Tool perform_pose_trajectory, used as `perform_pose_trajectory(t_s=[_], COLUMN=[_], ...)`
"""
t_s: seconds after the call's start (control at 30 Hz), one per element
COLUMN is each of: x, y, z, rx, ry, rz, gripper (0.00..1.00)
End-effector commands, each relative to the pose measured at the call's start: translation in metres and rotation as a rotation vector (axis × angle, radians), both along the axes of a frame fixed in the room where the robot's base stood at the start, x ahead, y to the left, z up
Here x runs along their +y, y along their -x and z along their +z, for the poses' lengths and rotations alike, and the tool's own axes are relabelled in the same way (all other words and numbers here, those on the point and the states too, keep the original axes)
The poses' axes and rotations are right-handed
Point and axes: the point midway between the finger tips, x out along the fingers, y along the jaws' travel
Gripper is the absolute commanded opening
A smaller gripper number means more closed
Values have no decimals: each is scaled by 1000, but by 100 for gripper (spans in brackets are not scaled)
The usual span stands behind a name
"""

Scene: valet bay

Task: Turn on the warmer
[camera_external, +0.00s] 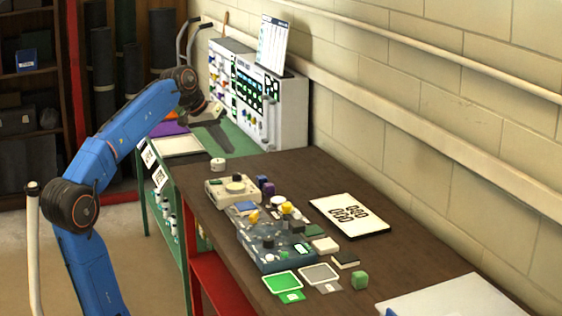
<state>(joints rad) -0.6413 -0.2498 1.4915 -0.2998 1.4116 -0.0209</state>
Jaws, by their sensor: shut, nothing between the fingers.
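No thing in view is clearly marked as the warmer, so I cannot tell which one it is. A white panel unit with many buttons and dials (290,105) stands at the back against the wall. My gripper (212,116) is shut and empty, in the air in front of the panel unit, apart from both boxes. Its fingertips are small and dark here.
The brown table (410,225) has free room at its right. A rail runs along the block wall. Dark shelves stand at left.

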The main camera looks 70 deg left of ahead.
Motion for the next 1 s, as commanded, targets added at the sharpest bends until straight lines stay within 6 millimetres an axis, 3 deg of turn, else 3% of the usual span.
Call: perform_pose_trajectory(t_s=[0.03, 0.3, 0.5, 0.77, 1.0], x=[18, 105, 152, 191, 187], y=[-4, -14, -13, -8, -8], z=[-1, -6, -10, -13, -47], rx=[-9, -67, -99, -126, -123], ry=[11, 56, 75, 91, 92], rz=[32, 176, 250, 313, 308], gripper=[0, 0, 0, 0, 0])
